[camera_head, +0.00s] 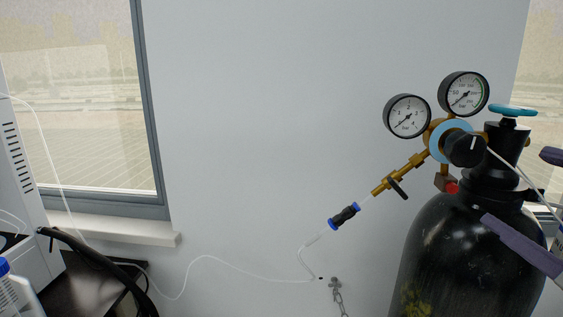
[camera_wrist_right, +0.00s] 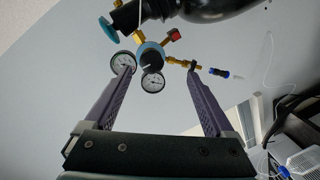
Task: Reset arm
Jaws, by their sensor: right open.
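My right gripper (camera_head: 514,186) comes in from the right edge of the head view, with its two purple fingers spread apart. It is open and holds nothing. In the right wrist view the same gripper (camera_wrist_right: 160,72) shows both fingers wide apart. Between and beyond the fingertips is a brass regulator (camera_wrist_right: 150,52) with two round gauges, seen upside down. In the head view the lower finger overlaps the black gas cylinder (camera_head: 440,255), near its shoulder. I cannot tell whether it touches. My left gripper is not in view.
The cylinder has a blue valve handwheel (camera_head: 513,111). The regulator (camera_head: 452,138) and its gauges sit left of it. A thin tube with a blue-and-black connector (camera_head: 344,216) runs along the wall. White equipment (camera_head: 22,195) and a window stand left. The middle is bare wall.

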